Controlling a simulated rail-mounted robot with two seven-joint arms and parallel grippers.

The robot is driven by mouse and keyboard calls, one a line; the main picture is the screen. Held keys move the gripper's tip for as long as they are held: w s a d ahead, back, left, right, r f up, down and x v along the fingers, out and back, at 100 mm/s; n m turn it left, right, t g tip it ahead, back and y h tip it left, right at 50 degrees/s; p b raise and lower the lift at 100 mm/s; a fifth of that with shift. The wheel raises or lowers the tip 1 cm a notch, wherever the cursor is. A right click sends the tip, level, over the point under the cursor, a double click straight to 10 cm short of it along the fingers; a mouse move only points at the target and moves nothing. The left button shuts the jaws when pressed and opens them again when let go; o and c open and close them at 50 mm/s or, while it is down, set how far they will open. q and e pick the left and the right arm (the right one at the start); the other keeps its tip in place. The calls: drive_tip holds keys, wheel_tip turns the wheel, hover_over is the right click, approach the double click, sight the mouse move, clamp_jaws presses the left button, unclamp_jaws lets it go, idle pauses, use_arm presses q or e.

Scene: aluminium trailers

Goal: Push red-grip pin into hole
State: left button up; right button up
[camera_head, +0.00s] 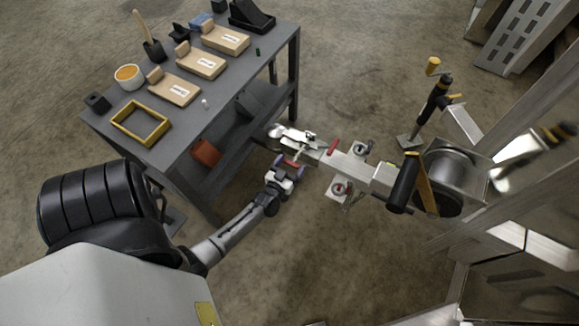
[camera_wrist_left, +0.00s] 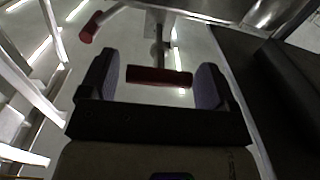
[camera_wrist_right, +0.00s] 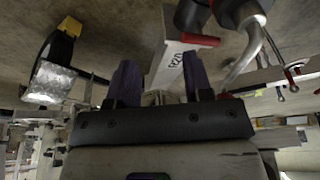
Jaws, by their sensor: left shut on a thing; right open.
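My left gripper (camera_head: 290,167) is at the front of the aluminium trailer tongue (camera_head: 360,172), near its coupler (camera_head: 292,137). In the left wrist view, its purple fingers (camera_wrist_left: 160,82) are shut on the red grip (camera_wrist_left: 160,75) of the pin. The grip lies crosswise, and a thin shaft (camera_wrist_left: 158,50) runs from it towards a bracket above. The hole cannot be made out. My right gripper (camera_wrist_right: 157,85) is open and empty in its wrist view, with the labelled tongue bar (camera_wrist_right: 172,65) beyond the fingers. I cannot make it out in the head view.
A second red handle (camera_head: 332,147) sits on the tongue. A grey workbench (camera_head: 205,135) with wooden blocks and a yellow frame (camera_head: 141,123) stands left of the coupler. A winch drum (camera_head: 445,170) and jack handles stand to the right. Bare floor lies in front.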

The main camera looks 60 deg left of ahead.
sight(297, 156)
use_arm(q)
drive_tip(key=shift+x, duration=1.75)
drive_tip(key=shift+w+a+b, duration=0.3)
drive_tip(key=shift+w+b, duration=0.1)
drive_tip(key=shift+w, duration=0.2)
drive_tip(key=o, duration=0.8)
drive_tip(key=shift+s, duration=0.1)
